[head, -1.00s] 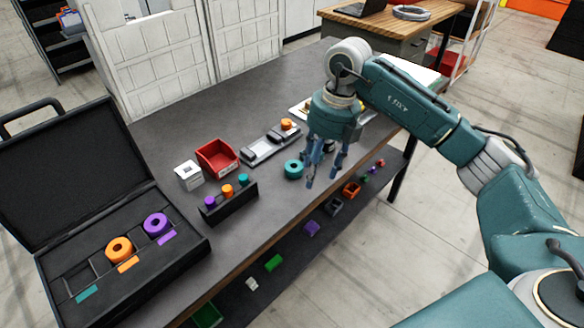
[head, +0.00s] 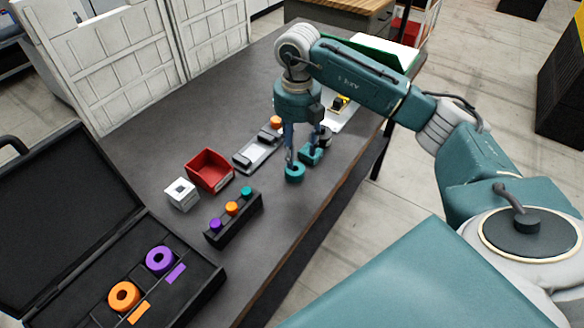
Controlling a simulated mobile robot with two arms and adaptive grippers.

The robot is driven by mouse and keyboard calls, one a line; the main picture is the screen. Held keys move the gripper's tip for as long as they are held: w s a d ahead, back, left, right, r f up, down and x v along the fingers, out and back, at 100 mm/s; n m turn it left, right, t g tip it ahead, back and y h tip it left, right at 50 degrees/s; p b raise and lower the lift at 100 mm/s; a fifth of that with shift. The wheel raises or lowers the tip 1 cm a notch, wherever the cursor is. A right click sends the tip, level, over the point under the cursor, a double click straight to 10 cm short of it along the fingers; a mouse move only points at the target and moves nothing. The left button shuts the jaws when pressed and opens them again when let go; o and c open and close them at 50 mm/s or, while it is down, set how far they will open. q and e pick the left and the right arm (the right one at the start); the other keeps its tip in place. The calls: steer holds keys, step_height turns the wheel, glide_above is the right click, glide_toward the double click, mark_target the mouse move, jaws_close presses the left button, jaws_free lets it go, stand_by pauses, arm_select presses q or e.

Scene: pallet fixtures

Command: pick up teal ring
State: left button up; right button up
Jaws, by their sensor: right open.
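The teal ring (head: 294,173) lies on the dark table, right of the grey tray. My right gripper (head: 303,158) points down with its fingers apart, right over the ring's far side. One finger comes down at the ring's far edge; I cannot tell whether it touches. The other finger is farther right, by a teal shape (head: 311,155) that I cannot clearly tell from the gripper. The ring's far edge is partly covered. My left gripper is not in view.
An open black case (head: 205,290) at lower left holds an orange ring (head: 123,296) and a purple ring (head: 160,260). A black peg rack (head: 235,222), a red bin (head: 209,169), a white box (head: 181,193) and a grey tray (head: 258,152) stand left of the gripper.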

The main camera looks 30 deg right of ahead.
mark_target(295, 168)
steer(key=shift+s+f, duration=0.15)
steer(key=shift+f, duration=0.5)
steer(key=shift+a+f+p, duration=0.1)
steer(key=shift+f+p, duration=0.3)
steer(key=shift+p, duration=0.05)
steer(key=f+p, duration=0.1)
steer(key=f, duration=0.2)
steer(key=shift+a+f+p, duration=0.2)
steer(key=shift+f+p, duration=0.1)
steer(key=shift+p, duration=0.1)
steer(key=shift+d+f, duration=0.1)
steer(key=shift+f, duration=0.4)
steer(key=c, duration=0.9)
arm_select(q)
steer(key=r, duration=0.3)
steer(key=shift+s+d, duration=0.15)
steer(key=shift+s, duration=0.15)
arm_select(e)
steer(key=shift+c, duration=0.7)
steer(key=shift+r, duration=0.1)
